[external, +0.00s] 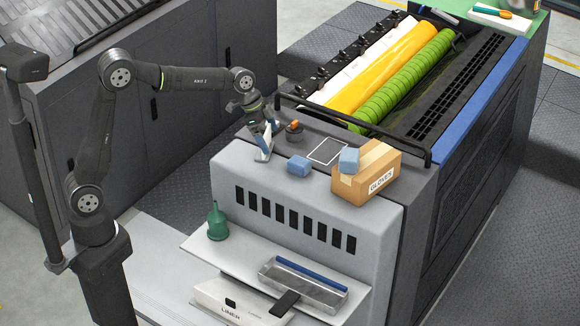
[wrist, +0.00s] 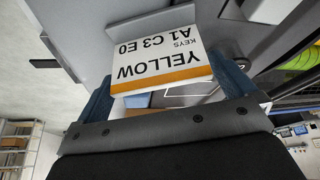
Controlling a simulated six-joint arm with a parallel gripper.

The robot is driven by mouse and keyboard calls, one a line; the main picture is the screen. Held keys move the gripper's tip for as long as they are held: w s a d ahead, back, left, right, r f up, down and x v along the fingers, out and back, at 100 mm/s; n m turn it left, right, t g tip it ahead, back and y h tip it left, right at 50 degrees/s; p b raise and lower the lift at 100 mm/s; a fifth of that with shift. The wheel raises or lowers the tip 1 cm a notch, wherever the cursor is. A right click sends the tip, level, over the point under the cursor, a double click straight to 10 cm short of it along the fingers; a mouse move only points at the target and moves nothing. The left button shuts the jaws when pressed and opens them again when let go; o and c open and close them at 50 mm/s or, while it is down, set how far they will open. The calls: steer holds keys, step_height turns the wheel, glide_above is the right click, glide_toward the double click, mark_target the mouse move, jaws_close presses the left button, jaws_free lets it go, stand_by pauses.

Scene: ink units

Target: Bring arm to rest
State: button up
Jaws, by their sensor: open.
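My gripper (external: 266,139) is at the end of my arm, low over the near end of the grey press top. In the wrist view its two blue fingers (wrist: 235,79) stand apart. A white card (wrist: 158,55) with an orange stripe, reading "YELLOW KEYS A1 C3 E0" upside down, shows between and beyond the fingers. The card also shows as a small white panel (external: 262,155) at the gripper in the external view. I cannot tell whether the fingers touch it.
Right of my gripper are a dark round knob with an orange top (external: 294,131), a blue block (external: 299,166), and a gloves box (external: 367,174) with another blue block (external: 349,160) on it. A black rail (external: 350,122) fronts the rollers. A green bottle (external: 217,222) stands on the lower shelf.

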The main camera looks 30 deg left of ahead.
steer(key=shift+r, duration=0.7)
steer(key=shift+f, duration=0.1)
step_height(320, 180, down, 3)
steer(key=shift+a+f, duration=0.15)
steer(key=shift+f, duration=0.05)
steer(key=v, duration=1.2)
steer(key=x, duration=1.2)
steer(key=shift+f, duration=0.4)
steer(key=r, duration=0.5)
steer(key=shift+s+d, duration=0.2)
steer(key=shift+d, duration=0.1)
steer(key=s+d+r, duration=0.5)
steer(key=s+r, duration=0.2)
steer(key=s, duration=0.3)
steer(key=w+d+m+g, duration=0.2)
steer(key=w+d+m, duration=0.2)
steer(key=w+d, duration=0.8)
steer(key=w+f, duration=0.5)
steer(key=w, duration=0.1)
steer(key=shift+f, duration=0.25)
